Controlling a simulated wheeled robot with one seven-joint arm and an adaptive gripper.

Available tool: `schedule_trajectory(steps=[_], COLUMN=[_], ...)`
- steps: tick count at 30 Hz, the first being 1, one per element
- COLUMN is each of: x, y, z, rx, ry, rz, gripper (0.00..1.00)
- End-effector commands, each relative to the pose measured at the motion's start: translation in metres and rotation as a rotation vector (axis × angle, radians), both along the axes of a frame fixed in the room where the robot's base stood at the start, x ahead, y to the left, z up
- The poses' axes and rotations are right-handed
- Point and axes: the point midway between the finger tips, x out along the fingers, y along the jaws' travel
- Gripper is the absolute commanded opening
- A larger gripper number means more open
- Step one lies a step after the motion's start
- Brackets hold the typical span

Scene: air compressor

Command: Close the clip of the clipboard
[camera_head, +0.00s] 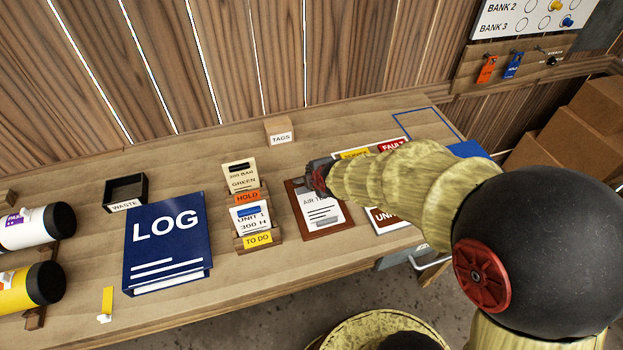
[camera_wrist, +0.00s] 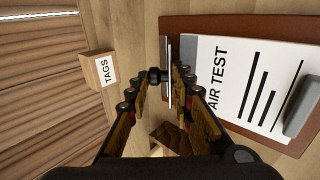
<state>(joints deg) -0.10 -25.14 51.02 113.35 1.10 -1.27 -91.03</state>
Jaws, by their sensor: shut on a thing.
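The clipboard (camera_head: 343,219) is a brown board lying on the workbench with a white "AIR TEST" sheet (camera_head: 322,212) on it. It also fills the right side of the wrist view (camera_wrist: 215,27). The clip (camera_wrist: 169,85) shows there as a thin pale metal bar at the board's top edge. My gripper (camera_wrist: 167,75) has its fingertips on either side of this bar and is shut on it. In the head view my gripper (camera_head: 318,176) covers the clip at the board's top. I cannot tell how far the clip is raised.
A grey block (camera_wrist: 302,116) lies on the sheet's lower end. A WASTE box (camera_head: 126,192) is at far left.

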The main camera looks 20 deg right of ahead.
Motion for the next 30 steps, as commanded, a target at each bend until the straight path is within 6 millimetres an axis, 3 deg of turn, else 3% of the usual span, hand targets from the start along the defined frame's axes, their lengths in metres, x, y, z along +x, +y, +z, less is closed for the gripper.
schedule_trajectory(steps=[30], x=[-0.014], y=[0.0], z=[-0.009], rx=[-0.001], ry=[-0.331], rz=[-0.001], gripper=[0.0])
